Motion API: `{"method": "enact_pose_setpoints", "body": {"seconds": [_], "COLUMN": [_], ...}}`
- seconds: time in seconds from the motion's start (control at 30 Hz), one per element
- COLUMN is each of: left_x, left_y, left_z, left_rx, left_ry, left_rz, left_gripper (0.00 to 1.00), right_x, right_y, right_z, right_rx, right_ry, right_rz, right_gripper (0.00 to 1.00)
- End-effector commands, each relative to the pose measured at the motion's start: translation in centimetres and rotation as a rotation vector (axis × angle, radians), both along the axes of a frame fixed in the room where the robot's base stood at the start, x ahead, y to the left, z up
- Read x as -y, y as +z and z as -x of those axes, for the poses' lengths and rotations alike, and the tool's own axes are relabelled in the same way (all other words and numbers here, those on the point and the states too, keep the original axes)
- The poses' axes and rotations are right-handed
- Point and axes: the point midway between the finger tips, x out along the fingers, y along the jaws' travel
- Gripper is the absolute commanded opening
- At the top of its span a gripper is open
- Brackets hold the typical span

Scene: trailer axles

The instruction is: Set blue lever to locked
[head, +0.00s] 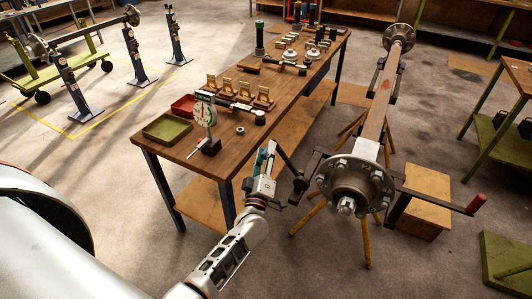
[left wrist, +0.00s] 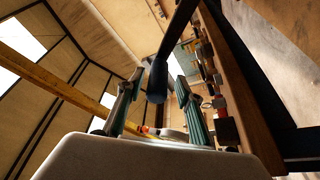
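The blue lever (head: 287,160) is a dark bar on the left side of the axle's near hub (head: 355,188). It slants up and to the left, and its end is beside my left gripper (head: 268,158). In the left wrist view the lever's dark blue round grip (left wrist: 157,88) comes down from the top, its end between the two fingers. My left gripper (left wrist: 158,92) is open there, with a gap on each side of the grip. Whether a finger touches it I cannot tell. A second lever with a red grip (head: 476,204) sticks out right of the hub. My right gripper is not in view.
A long wooden workbench (head: 222,155) stands just left of the lever, with trays, a dial gauge (head: 204,115) and small parts on it. The axle beam (head: 378,110) runs back on yellow-legged stands. A wooden box (head: 425,205) sits under the right lever. Open floor lies in front.

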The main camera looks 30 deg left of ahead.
Motion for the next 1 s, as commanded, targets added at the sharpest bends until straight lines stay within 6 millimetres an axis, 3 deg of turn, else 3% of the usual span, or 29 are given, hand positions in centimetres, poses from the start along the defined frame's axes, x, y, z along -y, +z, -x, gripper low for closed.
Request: {"method": "enact_pose_setpoints", "body": {"seconds": [0.23,0.7,1.0], "left_x": [0.4,2.6,3.2], "left_y": [-0.3,-2.4,-2.9], "left_z": [1.0,9.1,11.2], "left_rx": [-0.001,-0.002,0.001], "left_ry": [-0.002,-0.001,0.001], "left_rz": [0.0,-0.001,0.0], "left_gripper": [0.36,0.36,0.36], "right_x": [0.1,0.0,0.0], "right_y": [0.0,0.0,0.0], "right_z": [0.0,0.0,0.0], "right_rx": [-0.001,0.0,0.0], "right_ry": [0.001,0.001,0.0], "right_rz": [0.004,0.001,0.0], "right_gripper": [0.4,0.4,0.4]}}
